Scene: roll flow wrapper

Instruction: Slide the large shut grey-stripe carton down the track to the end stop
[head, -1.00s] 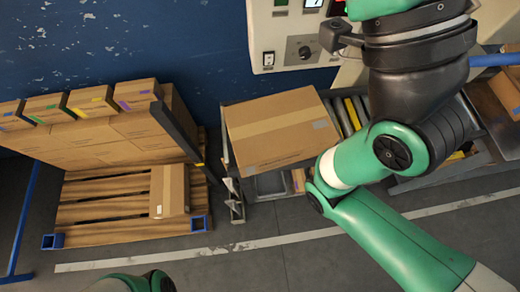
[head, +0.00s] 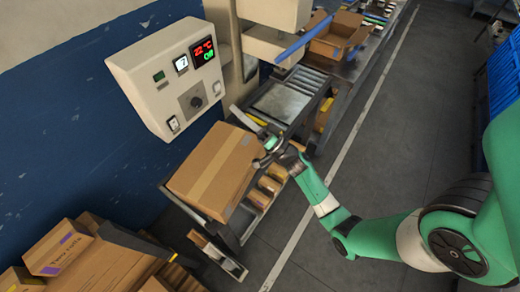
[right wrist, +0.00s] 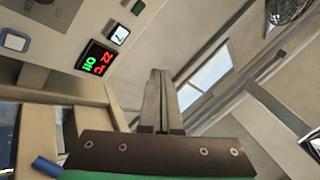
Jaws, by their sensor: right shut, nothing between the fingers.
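The large shut brown carton (head: 212,172), with a paler tape band across its top, sits near the lower-left end of the track (head: 285,100) in the head view. I cannot make out a grey stripe on it. My right gripper (head: 264,150) is at the carton's right end, on the side of the rollers. It is shut and empty. Whether it touches the carton is unclear. In the right wrist view its closed fingers (right wrist: 157,95) point upward, with no carton in sight. The end stop cannot be made out. My left gripper is out of view.
An open carton (head: 338,36) stands farther up the line. Small packs (head: 268,186) lie on a shelf below the track. Stacked cartons (head: 60,250) are at lower left.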

